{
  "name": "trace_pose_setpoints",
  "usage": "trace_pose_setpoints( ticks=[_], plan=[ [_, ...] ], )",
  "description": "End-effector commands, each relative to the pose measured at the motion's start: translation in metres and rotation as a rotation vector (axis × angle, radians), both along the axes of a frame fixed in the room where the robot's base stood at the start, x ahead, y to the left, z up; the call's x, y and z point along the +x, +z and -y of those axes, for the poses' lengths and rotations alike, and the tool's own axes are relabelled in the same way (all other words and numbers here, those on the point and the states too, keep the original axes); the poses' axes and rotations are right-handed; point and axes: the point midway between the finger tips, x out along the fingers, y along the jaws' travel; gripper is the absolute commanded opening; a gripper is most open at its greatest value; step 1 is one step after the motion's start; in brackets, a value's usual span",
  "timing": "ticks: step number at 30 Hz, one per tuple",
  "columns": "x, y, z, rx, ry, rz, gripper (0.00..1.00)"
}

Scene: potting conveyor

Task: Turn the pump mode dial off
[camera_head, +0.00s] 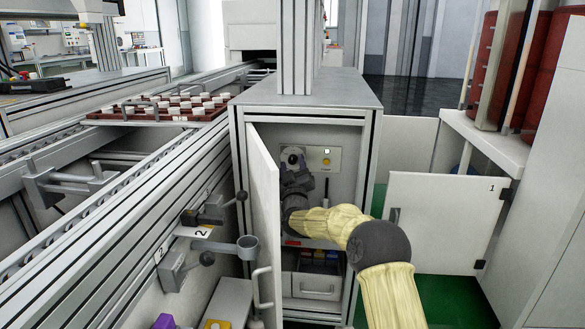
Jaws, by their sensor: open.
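The pump mode dial (293,153) appears as a pale round part with a dark centre on the control panel (321,153) inside the open cabinet. My gripper (291,163) reaches into the cabinet and stands right in front of the dial, at its lower edge. It is open, with its dark fingers partly covering the dial. I cannot tell whether they touch it. The dial's pointer and markings are too small to read.
The cabinet door (264,215) stands open left of my arm. A yellow button (326,161) sits right of the dial. Below are small coloured items (320,256) and a drawer (316,286). Another open door (440,222) marked 1 stands at right. A conveyor (140,185) runs along the left.

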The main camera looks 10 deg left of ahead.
Motion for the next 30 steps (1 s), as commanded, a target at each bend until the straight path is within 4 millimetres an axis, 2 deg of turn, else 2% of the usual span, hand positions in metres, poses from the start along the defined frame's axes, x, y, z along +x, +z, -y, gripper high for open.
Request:
trace_pose_setpoints(
  ticks=[2, 9, 20, 30],
  plan=[
    [-0.0001, -0.0001, -0.0001, 0.0, 0.0, 0.0, 0.47],
    [-0.0002, -0.0003, -0.0001, 0.0, 0.0, 0.0, 0.02],
    [-0.0004, 0.0014, 0.0, -0.036, 0.001, -0.003, 0.02],
    [-0.0006, 0.0054, 0.0011, -0.217, 0.001, -0.009, 0.02]
  ],
)
